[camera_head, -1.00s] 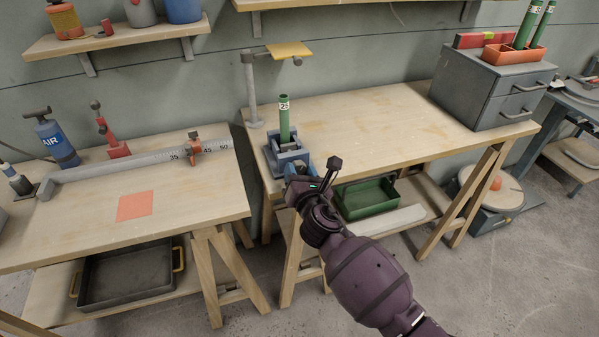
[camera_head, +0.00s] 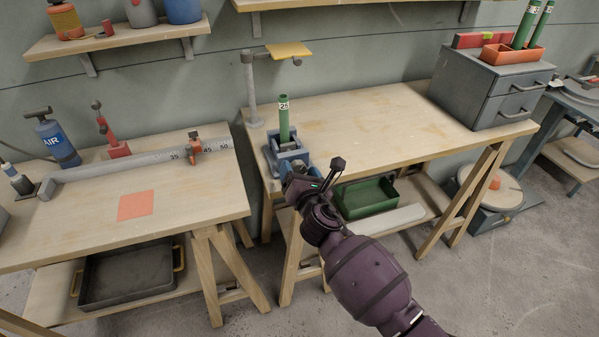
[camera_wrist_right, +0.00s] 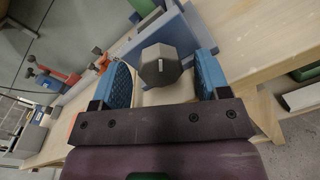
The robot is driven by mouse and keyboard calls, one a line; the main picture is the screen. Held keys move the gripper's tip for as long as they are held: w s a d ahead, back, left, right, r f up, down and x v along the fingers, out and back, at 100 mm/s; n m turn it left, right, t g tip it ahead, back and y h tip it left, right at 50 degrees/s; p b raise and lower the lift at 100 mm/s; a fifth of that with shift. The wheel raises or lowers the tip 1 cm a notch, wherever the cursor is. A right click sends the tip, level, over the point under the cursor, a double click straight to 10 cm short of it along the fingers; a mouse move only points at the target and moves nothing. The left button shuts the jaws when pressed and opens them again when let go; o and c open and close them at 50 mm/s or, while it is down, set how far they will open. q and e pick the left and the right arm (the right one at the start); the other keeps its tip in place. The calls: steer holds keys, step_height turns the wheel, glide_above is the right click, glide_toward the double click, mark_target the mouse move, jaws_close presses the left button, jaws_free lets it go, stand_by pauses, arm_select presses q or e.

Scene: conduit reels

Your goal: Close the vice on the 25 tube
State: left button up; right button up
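The green tube marked 25 (camera_head: 284,122) stands upright in the blue-grey vice (camera_head: 272,158) at the left front corner of the right-hand bench. Whether the jaws touch the tube cannot be told. My right gripper (camera_head: 300,176) is at the front of the vice. In the right wrist view, its two blue-padded fingers (camera_wrist_right: 162,84) are apart, one on each side of the vice's grey hexagonal knob (camera_wrist_right: 160,66). Gaps show between pads and knob. In the head view the arm hides the knob. My left gripper is not in view.
A post with a yellow plate (camera_head: 288,49) stands behind the vice. A grey drawer cabinet (camera_head: 468,88) carries an orange tray (camera_head: 512,54) with more green tubes. A green bin (camera_head: 366,197) is below the bench. The bench middle is clear.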

steer(key=shift+s, duration=0.1)
steer(key=shift+s+d, duration=0.1)
steer(key=shift+s, duration=0.15)
steer(key=p+v, duration=0.2)
steer(key=v, duration=0.8)
steer(key=shift+s, duration=0.1)
